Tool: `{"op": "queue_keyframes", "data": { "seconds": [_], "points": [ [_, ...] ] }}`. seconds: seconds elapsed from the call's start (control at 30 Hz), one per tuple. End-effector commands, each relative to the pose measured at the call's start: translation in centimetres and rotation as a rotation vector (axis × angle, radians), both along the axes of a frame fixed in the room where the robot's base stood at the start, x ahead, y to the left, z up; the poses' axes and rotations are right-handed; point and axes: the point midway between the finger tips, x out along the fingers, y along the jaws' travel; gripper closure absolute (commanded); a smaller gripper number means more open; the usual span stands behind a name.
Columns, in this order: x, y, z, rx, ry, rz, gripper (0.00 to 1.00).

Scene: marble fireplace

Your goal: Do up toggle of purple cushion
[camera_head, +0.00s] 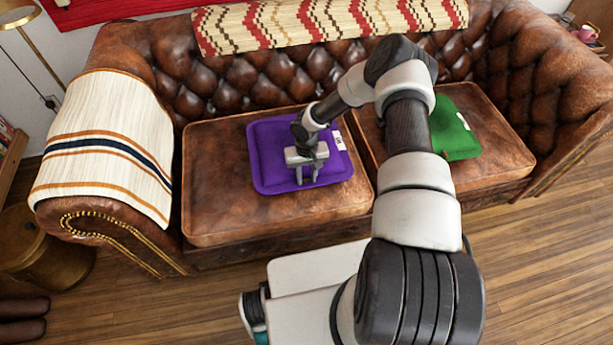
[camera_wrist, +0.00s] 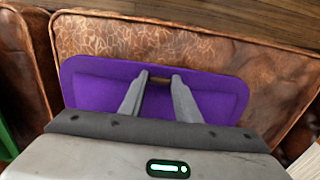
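The purple cushion (camera_head: 268,150) lies flat on the left seat of the brown leather sofa, with a white tag at its right side. My gripper (camera_head: 307,181) points down over the cushion's near part, its two fingers apart. In the wrist view the cushion (camera_wrist: 88,92) spreads beneath the open fingers (camera_wrist: 159,79). A small brown toggle (camera_wrist: 160,81) shows between the fingertips, near the cushion's edge. I cannot tell whether the fingers touch it. Any loop or fastening around the toggle is too small to make out.
A green cushion (camera_head: 455,130) lies on the right seat, partly behind my arm. A striped blanket (camera_head: 105,140) covers the left armrest and a patterned throw (camera_head: 300,24) hangs over the backrest. The leather seat (camera_head: 225,215) around the purple cushion is clear.

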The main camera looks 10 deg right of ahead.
Motion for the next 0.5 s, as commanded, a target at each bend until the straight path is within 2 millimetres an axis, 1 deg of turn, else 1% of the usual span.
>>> {"op": "queue_keyframes", "data": {
  "seconds": [0.03,0.1,0.13,0.3,0.5],
  "points": [
    [0.00,0.00,0.01,0.000,0.000,0.000,0.80],
    [0.00,0.00,0.01,0.000,0.000,0.000,0.92],
    [-0.01,0.00,0.01,0.000,0.000,0.000,0.93],
    [0.09,0.00,-0.23,-0.001,-0.002,0.067,0.93],
    [0.08,0.02,0.03,0.000,-0.002,0.133,0.93]
  ]
}}
